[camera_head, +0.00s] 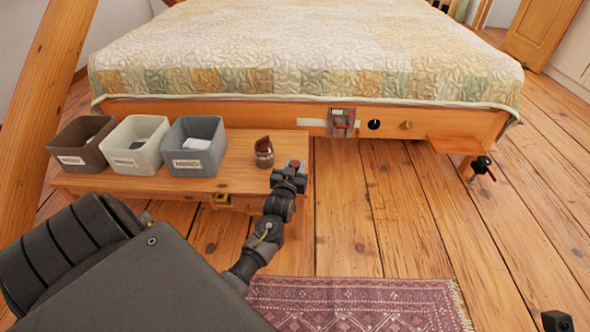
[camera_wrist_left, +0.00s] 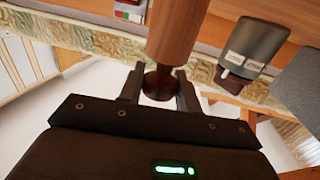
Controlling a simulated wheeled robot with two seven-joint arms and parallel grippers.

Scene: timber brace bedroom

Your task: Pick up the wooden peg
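The wooden peg (camera_wrist_left: 173,28) is a reddish-brown turned cylinder with a narrow neck and a rounded knob. In the left wrist view, which is upside down, its knob lies between the two fingers of my left gripper (camera_wrist_left: 160,86), which appear closed on it. In the head view my left gripper (camera_head: 291,172) is over the right end of the low wooden bench (camera_head: 235,150); only a small reddish bit of the peg (camera_head: 295,163) shows there. I cannot tell whether the peg touches the bench.
Brown (camera_head: 80,148), pale (camera_head: 133,148) and grey (camera_head: 193,150) bins fill the bench's left part. The bed frame (camera_head: 250,110) is behind. A patterned rug (camera_head: 355,303) lies in front; floor to the right is open.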

